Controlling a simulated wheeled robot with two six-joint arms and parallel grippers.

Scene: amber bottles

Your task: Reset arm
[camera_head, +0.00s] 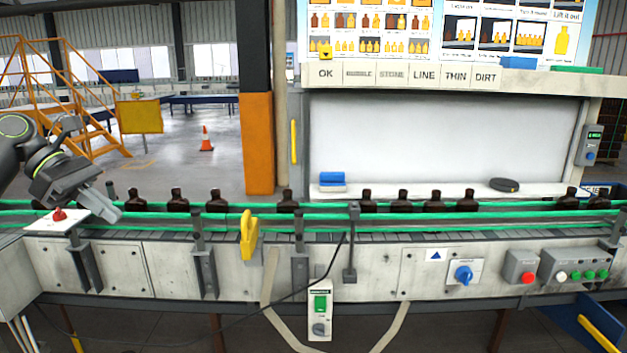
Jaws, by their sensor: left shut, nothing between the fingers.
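My left arm comes in from the left edge. My left gripper (106,207) is shut and empty, pointing down and to the right just above the left end of the conveyor's near rail. A red emergency button (59,214) on a white plate sits to its left. Dark amber bottles stand upright in a row along the conveyor, with one (132,200) just right of the gripper and apart from it in the picture. More bottles, such as one near the middle (288,202) and one farther right (434,202), stand along the belt. My right gripper is not in view.
The conveyor (370,270) with green guide rails runs across the whole view. A yellow handle (248,235) and a metal post (351,245) rise at its near side. A white inspection booth (440,137) stands behind, holding a blue block (331,179) and a black disc (504,185).

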